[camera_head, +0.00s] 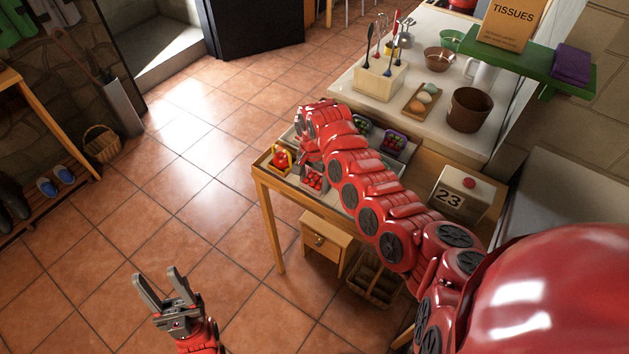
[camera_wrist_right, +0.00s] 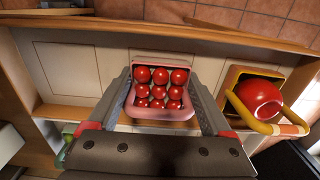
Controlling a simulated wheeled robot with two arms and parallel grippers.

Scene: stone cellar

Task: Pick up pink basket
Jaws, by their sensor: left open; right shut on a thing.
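The pink basket (camera_head: 314,180) holds several small round red fruits and is at the front of the wooden table. In the right wrist view the pink basket (camera_wrist_right: 160,113) sits between the two fingers of my right gripper (camera_wrist_right: 158,84), which is shut on it. In the head view my right gripper (camera_head: 308,166) reaches down over the basket and partly hides it. I cannot tell whether the basket is clear of the surface below. My left gripper (camera_head: 155,276) is open and empty, above the tiled floor at lower left.
A yellow-handled basket (camera_head: 281,159) with a red fruit stands close by; it also shows in the right wrist view (camera_wrist_right: 262,97). A purple basket (camera_head: 394,142) is further back. A box marked 23 (camera_head: 459,193) is on the table (camera_head: 268,205).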

